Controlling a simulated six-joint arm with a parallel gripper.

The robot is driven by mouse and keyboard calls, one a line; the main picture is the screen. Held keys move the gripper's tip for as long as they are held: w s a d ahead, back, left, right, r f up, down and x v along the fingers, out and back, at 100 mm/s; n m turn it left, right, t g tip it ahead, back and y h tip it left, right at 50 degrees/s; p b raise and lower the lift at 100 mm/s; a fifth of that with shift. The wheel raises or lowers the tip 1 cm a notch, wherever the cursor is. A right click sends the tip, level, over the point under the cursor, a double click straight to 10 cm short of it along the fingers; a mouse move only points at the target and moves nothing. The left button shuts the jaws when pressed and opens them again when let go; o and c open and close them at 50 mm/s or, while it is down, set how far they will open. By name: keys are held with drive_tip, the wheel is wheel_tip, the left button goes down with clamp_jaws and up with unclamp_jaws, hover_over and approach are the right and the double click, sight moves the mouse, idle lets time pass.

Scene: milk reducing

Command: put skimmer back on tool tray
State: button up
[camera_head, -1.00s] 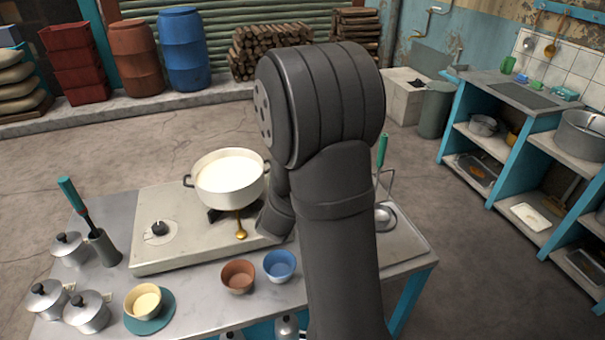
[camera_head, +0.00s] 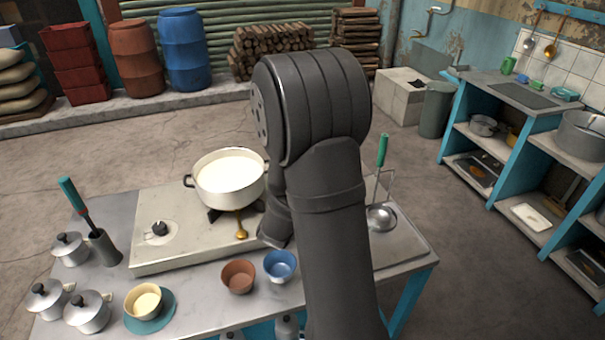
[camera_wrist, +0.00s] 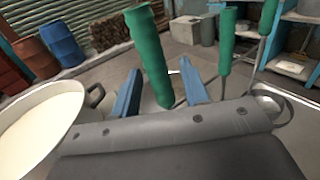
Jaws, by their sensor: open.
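In the wrist view, my gripper (camera_wrist: 160,90) is open, its two blue fingers apart. A green-handled tool (camera_wrist: 150,55) stands upright between the fingers, slightly tilted. I cannot tell if it touches either finger, and its lower end is hidden, so I cannot confirm that it is the skimmer. Two more green handles stand to the right, one nearer (camera_wrist: 226,42) and one farther (camera_wrist: 266,17). In the head view, my arm hides the gripper and most of the tool area. A green handle (camera_head: 382,150) and a round steel ladle bowl (camera_head: 381,217) show right of my arm.
A white pot of milk (camera_head: 229,177) sits on the stove plate (camera_head: 185,255), with a gold spoon (camera_head: 240,228) beside it. Brown (camera_head: 238,276) and blue (camera_head: 280,266) bowls stand in front. A green-handled tool (camera_head: 75,200) stands in a metal holder at left.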

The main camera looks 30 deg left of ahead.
drive_tip(key=shift+r, duration=0.2)
drive_tip(key=s+d, duration=0.2)
drive_tip(key=s, duration=0.9)
drive_tip(key=shift+s+d, duration=0.15)
drive_tip(key=shift+s, duration=0.25)
drive_tip(key=w, duration=0.4)
drive_tip(key=w+a, duration=0.1)
drive_tip(key=w, duration=0.3)
drive_tip(key=w+a, duration=0.1)
drive_tip(key=w, duration=0.3)
drive_tip(key=shift+a, duration=0.15)
drive_tip(key=shift+s+r, duration=0.1)
drive_tip(key=shift+r, duration=1.45)
drive_tip(key=shift+f, duration=0.15)
